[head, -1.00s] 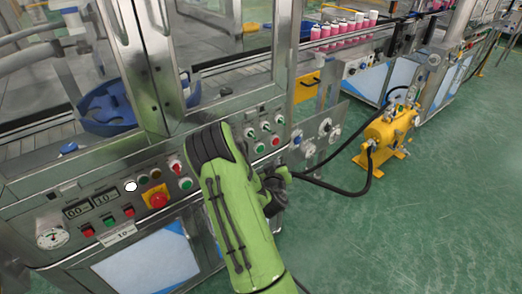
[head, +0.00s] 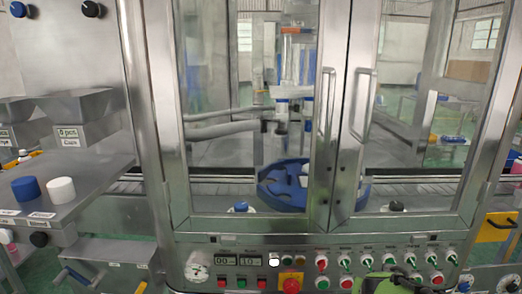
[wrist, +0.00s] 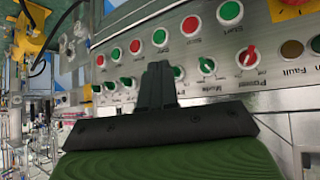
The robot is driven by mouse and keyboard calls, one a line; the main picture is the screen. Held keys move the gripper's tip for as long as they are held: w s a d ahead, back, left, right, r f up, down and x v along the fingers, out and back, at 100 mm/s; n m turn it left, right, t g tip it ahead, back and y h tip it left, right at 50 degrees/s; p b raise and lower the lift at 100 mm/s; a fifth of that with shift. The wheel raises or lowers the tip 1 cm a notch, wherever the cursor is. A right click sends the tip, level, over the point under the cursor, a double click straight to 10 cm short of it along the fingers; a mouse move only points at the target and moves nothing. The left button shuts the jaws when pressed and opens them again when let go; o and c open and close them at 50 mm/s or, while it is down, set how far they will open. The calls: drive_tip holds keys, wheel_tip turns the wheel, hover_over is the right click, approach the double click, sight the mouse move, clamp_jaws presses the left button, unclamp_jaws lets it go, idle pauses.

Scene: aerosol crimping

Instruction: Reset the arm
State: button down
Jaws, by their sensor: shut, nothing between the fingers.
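My gripper (wrist: 158,72) shows in the wrist view with its dark fingers together and nothing between them. It is in front of the crimping machine's control panel (wrist: 275,70), which carries green and red buttons and rotary switches; the picture does not settle whether it touches the panel. In the head view only a small green piece of my arm (head: 388,284) shows at the bottom edge, below the switches. The same panel (head: 215,247) runs along the bottom of the head view.
Glass doors (head: 250,110) close off the machine, with a blue rotary part (head: 285,193) inside. A steel shelf (head: 95,185) at left holds a blue cap (head: 26,188) and a white cap (head: 61,190). In the wrist view, a yellow device (wrist: 30,30) stands at upper left.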

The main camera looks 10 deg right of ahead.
drive_tip(key=s+a+r+n+g+y, duration=0.1)
drive_tip(key=s+a+r+n+y, duration=0.2)
drive_tip(key=s+a, duration=0.6)
drive_tip(key=s+a+r+n+y, duration=0.3)
drive_tip(key=s+a+n, duration=0.1)
drive_tip(key=s+a, duration=0.5)
wheel_tip(320, 180, up, 16)
drive_tip(key=w+a+p, duration=0.1)
drive_tip(key=p, duration=1.4)
drive_tip(key=shift+f, duration=0.25)
drive_tip(key=shift+a, duration=0.1)
